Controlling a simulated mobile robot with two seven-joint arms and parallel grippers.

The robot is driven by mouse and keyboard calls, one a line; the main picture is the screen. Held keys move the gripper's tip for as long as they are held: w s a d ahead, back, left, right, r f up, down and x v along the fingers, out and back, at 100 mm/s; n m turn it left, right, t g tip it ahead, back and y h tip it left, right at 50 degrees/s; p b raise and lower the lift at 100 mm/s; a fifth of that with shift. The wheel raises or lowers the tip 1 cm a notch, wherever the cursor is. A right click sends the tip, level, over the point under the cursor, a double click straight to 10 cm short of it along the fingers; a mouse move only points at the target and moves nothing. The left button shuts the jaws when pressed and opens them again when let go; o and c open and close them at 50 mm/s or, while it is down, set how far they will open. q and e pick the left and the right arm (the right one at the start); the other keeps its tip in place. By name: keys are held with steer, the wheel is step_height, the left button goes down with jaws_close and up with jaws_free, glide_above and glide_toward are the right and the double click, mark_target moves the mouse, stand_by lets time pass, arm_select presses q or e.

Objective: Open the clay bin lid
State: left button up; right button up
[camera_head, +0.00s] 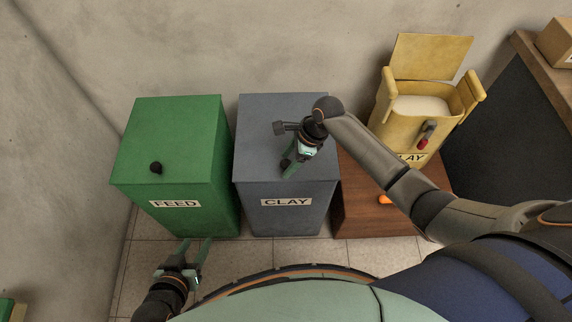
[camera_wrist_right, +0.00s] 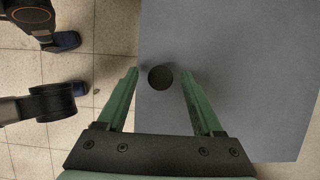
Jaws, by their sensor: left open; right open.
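The clay bin (camera_head: 286,215) is grey with a CLAY label on its front, and its flat grey lid (camera_head: 258,150) is shut. A black round knob (camera_wrist_right: 160,77) sits on the lid near the front edge. My right gripper (camera_head: 294,170) is over the lid at the knob. In the right wrist view its open green fingers (camera_wrist_right: 160,85) stand on either side of the knob, with a gap on each side. Whether the fingertips reach down to knob height is hard to tell. My left gripper (camera_head: 196,247) is open and empty, low in front of the green bin.
A green FEED bin (camera_head: 170,140) with a black knob stands left of the clay bin. A yellow container (camera_head: 402,125) with a raised lid and pale contents sits on a brown cabinet (camera_head: 350,205) at right. A wall is behind.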

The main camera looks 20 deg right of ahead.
steer(key=shift+w+a+f, duration=0.1)
steer(key=shift+a+f, duration=0.2)
steer(key=shift+f, duration=0.35)
jaws_close()
stand_by(1.0)
